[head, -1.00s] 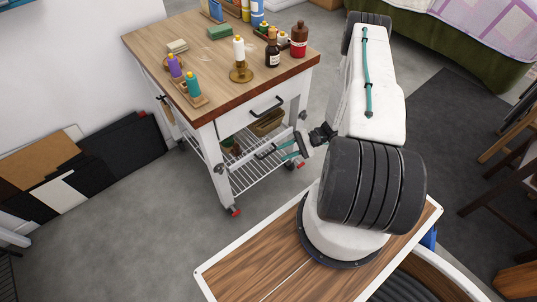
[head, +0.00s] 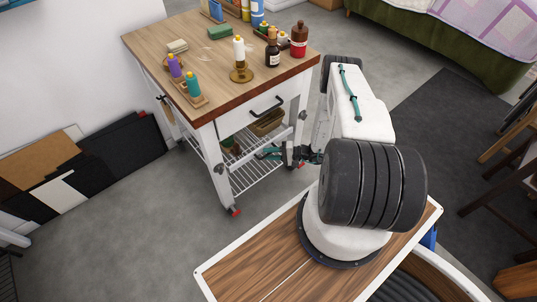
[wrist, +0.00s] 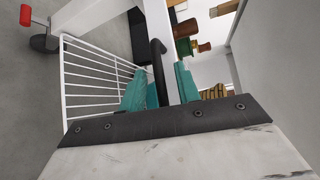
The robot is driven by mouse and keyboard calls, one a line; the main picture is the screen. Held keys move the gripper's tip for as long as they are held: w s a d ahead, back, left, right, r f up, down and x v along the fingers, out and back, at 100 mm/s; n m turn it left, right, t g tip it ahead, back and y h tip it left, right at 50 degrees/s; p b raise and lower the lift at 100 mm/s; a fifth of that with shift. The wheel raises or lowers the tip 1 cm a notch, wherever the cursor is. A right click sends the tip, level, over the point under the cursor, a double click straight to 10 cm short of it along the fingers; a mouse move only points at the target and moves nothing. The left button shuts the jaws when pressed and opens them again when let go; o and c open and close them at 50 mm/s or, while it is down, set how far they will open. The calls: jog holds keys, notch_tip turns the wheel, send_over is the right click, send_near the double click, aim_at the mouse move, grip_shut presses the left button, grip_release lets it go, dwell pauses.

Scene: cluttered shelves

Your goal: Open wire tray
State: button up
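The white wire tray (head: 252,178) is low inside the wooden-topped cart, under the drawer. In the wrist view its wire bars (wrist: 92,82) spread to the left. A black bar handle (wrist: 157,72) stands between the two teal fingers of my gripper (wrist: 160,90). The fingers are apart, with visible space beside the handle, so the gripper looks open around it. In the head view my gripper (head: 268,153) is at the tray's front, and the handle is mostly hidden there.
The cart's upper drawer (head: 250,112) has its own black handle (head: 267,107). Bottles, a candle and other items stand on the cart top (head: 205,60). Brown and green pots (wrist: 188,38) show inside the cart. Grey floor (head: 180,220) in front is clear. Boards lean on the left wall.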

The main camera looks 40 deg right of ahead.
jog(key=shift+w+a, duration=0.3)
grip_shut()
jog(key=shift+s, duration=0.1)
